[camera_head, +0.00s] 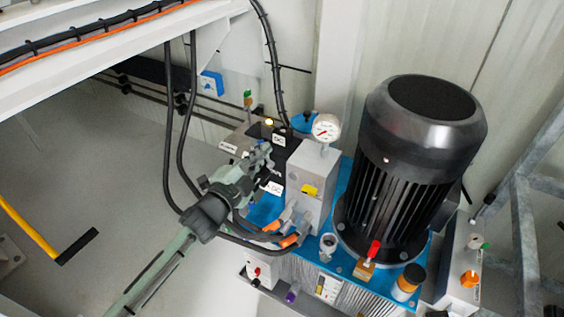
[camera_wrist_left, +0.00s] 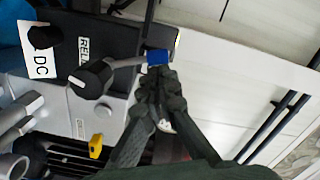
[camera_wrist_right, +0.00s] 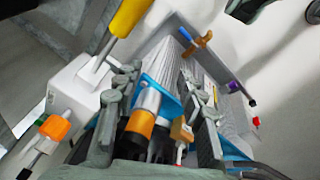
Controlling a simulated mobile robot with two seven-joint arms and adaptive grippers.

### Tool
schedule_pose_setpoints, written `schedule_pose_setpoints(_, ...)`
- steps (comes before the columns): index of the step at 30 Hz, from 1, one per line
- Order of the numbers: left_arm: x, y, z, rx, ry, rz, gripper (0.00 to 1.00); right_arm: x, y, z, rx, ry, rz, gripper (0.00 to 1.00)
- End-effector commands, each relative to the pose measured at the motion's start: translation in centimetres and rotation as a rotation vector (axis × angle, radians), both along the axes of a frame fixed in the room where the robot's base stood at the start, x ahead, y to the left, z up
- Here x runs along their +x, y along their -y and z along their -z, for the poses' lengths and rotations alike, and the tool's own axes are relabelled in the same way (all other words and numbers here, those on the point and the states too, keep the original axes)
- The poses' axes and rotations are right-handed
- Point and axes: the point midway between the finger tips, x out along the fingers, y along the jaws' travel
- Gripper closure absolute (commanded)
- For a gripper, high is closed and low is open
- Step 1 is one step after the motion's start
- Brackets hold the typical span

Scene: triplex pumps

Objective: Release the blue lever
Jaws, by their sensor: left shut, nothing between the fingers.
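In the left wrist view, the blue lever (camera_wrist_left: 158,57) shows as a small blue tip on a grey rod, which runs to a black round hub on a dark block. My left gripper (camera_wrist_left: 158,78) is shut and empty, its fingertips right by the blue tip; whether they touch it, I cannot tell. In the head view my left gripper (camera_head: 264,158) is over the dark valve block, and I cannot make out the lever there. My right gripper (camera_wrist_right: 163,80) shows only in its wrist view, with its fingers apart; pump fittings show between and beyond them.
A large black motor (camera_head: 415,150) stands right of the valve block, with a pressure gauge (camera_head: 326,128) between. Black hoses (camera_head: 178,130) hang left of the block. A red-handled valve (camera_head: 373,250) stands in front of the motor. The floor at left is mostly clear.

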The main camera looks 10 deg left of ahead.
Motion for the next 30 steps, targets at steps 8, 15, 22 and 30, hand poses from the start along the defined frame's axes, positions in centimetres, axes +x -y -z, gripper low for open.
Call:
schedule_pose_setpoints(8,0.3,-0.6,0.1,-0.090,-0.037,-0.001,1.00,0.1,-0.1,1.8,0.011,-0.010,-0.001,0.60)
schedule_pose_setpoints(15,0.3,-0.8,0.1,-0.110,-0.045,0.000,1.00,0.2,-0.1,2.3,0.013,-0.009,-0.001,0.60)
schedule_pose_setpoints(22,0.3,-0.7,0.1,-0.110,-0.045,0.000,1.00,0.2,-0.1,2.3,0.013,-0.009,-0.001,0.60)
schedule_pose_setpoints(30,-0.5,-1.0,0.2,-0.110,-0.047,0.000,1.00,0.1,-0.2,2.3,0.013,-0.010,-0.003,0.60)
